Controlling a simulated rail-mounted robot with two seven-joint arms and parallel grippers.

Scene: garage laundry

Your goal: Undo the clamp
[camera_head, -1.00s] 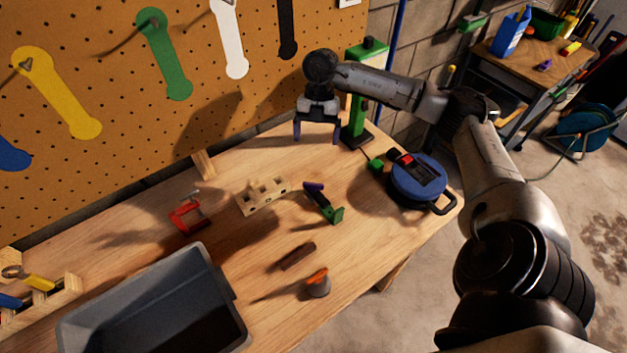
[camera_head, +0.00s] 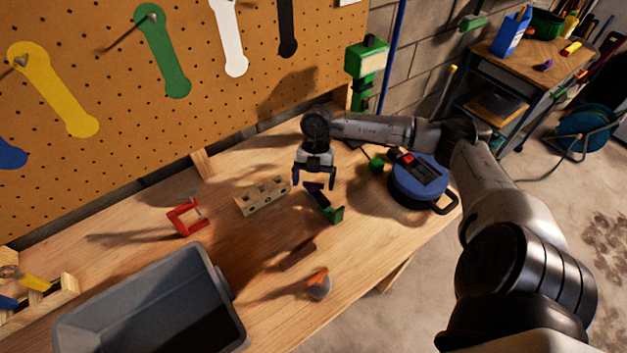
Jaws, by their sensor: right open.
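The gripper partly hides the lever. A red C-shaped clamp (camera_head: 174,222) lies farther left on the bench, away from the gripper. My left gripper is not in view.
A wooden block with holes (camera_head: 262,199) stands just left of the gripper. A blue round device (camera_head: 408,190) is to the right. A brown bar (camera_head: 297,257), an orange-topped object (camera_head: 319,287) and a grey bin (camera_head: 70,335) lie nearer. A pegboard (camera_head: 110,130) stands behind.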

